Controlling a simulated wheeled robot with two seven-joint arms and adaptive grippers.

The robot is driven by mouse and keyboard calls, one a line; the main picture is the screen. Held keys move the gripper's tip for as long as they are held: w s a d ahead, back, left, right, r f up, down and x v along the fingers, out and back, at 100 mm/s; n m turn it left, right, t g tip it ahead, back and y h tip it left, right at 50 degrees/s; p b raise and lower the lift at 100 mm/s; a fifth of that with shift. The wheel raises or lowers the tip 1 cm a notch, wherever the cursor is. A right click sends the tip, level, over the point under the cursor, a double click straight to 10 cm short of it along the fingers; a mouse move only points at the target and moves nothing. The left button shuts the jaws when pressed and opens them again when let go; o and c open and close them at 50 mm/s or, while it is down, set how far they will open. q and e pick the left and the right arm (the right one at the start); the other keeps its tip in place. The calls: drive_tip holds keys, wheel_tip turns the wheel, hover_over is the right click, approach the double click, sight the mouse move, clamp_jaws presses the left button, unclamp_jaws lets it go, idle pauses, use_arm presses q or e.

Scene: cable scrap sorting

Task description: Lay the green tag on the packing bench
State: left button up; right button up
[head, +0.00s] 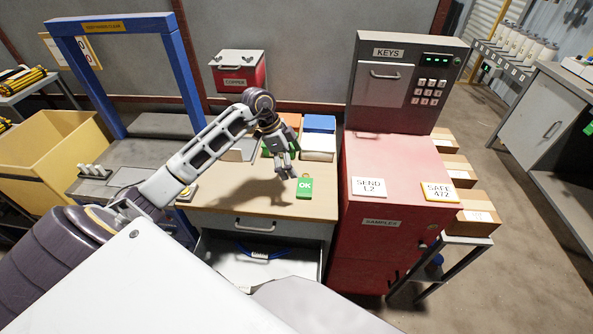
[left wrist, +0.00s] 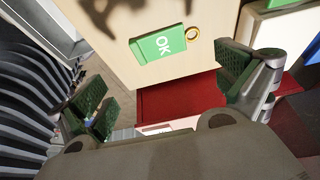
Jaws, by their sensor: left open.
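The green tag (head: 305,188), marked OK, appears to lie flat on the wooden bench top (head: 228,196), near its right end. In the left wrist view the tag (left wrist: 160,44) shows with a brass ring at one end, wholly on the wood and close to an edge. My left gripper (head: 284,168) hangs above the bench, just left of the tag and apart from it. In the left wrist view its two green-padded fingers (left wrist: 166,98) are spread wide with nothing between them. My right gripper is not in view.
An open drawer (head: 262,262) under the bench holds a blue cable. A red cabinet (head: 385,250) stands right of the bench, with a grey key box (head: 408,82) above. Coloured bins (head: 319,143) stand at the back of the bench. A blue frame (head: 183,75) rises at left.

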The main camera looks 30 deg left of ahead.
use_arm(q)
drive_tip(key=shift+v, duration=1.1)
drive_tip(key=shift+d, duration=0.1)
